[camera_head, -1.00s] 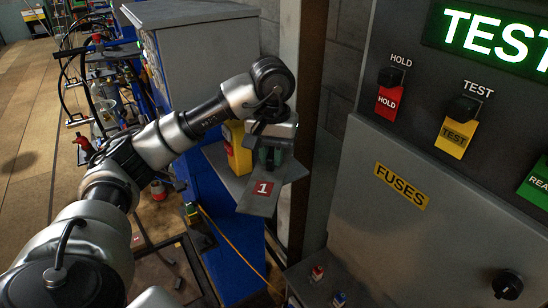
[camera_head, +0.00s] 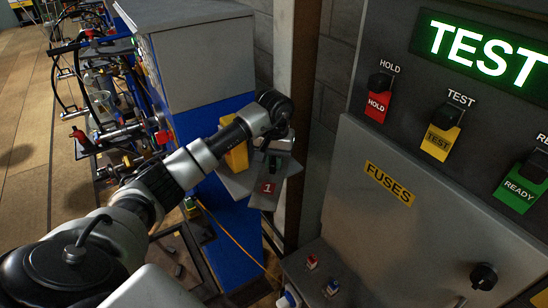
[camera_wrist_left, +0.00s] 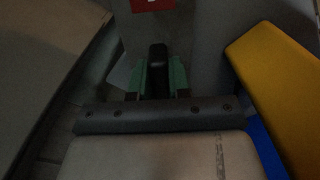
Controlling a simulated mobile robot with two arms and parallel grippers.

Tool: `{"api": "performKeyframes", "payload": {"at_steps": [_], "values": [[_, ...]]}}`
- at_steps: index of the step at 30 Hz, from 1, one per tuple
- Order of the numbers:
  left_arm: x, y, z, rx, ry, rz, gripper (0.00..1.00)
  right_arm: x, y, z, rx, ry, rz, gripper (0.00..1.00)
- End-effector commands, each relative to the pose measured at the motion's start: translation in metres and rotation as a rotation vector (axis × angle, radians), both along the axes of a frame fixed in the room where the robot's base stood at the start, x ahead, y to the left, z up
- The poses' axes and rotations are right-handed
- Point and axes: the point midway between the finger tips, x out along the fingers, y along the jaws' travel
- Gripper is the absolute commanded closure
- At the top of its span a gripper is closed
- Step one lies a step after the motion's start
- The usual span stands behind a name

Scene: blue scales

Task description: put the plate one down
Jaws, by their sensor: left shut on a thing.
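Plate one (camera_head: 267,201) is a grey plate with a red label bearing a white 1. My left gripper (camera_head: 275,162) is shut on its dark handle (camera_wrist_left: 158,58), which shows between the green finger pads (camera_wrist_left: 160,78) in the left wrist view. The plate is tilted in the head view and overlaps the right part of a small grey shelf (camera_head: 236,184). I cannot tell whether the plate touches the shelf. The red label also shows at the top of the left wrist view. My right gripper is not in view.
A yellow object (camera_head: 237,158) stands on the shelf left of my gripper; it also shows in the left wrist view (camera_wrist_left: 275,85). The blue and grey cabinet (camera_head: 195,65) is behind. A wooden post (camera_head: 300,110) and the grey FUSES panel (camera_head: 400,220) are to the right.

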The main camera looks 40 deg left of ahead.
Motion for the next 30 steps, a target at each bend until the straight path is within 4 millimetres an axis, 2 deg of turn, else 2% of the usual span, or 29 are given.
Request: {"api": "performKeyframes", "payload": {"at_steps": [6,7,12,22,23,26,30], "values": [[0.0,0.0,-0.004,0.001,-0.001,0.0,1.0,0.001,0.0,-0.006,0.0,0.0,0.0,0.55],[0.0,0.0,-0.003,0.001,0.0,0.0,0.79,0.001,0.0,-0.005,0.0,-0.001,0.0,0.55],[0.0,0.0,-0.003,0.001,0.0,0.0,0.57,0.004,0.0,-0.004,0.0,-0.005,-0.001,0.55],[0.0,0.0,0.003,0.0,0.001,0.0,0.57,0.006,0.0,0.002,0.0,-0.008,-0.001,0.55],[0.0,0.0,0.003,-0.001,-0.001,0.0,0.57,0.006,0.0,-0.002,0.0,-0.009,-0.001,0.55],[0.001,0.001,0.015,0.001,-0.006,0.0,0.57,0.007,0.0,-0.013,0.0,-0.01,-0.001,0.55],[0.001,0.001,0.045,0.003,-0.008,0.0,0.57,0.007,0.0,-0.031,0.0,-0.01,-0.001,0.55]]}}
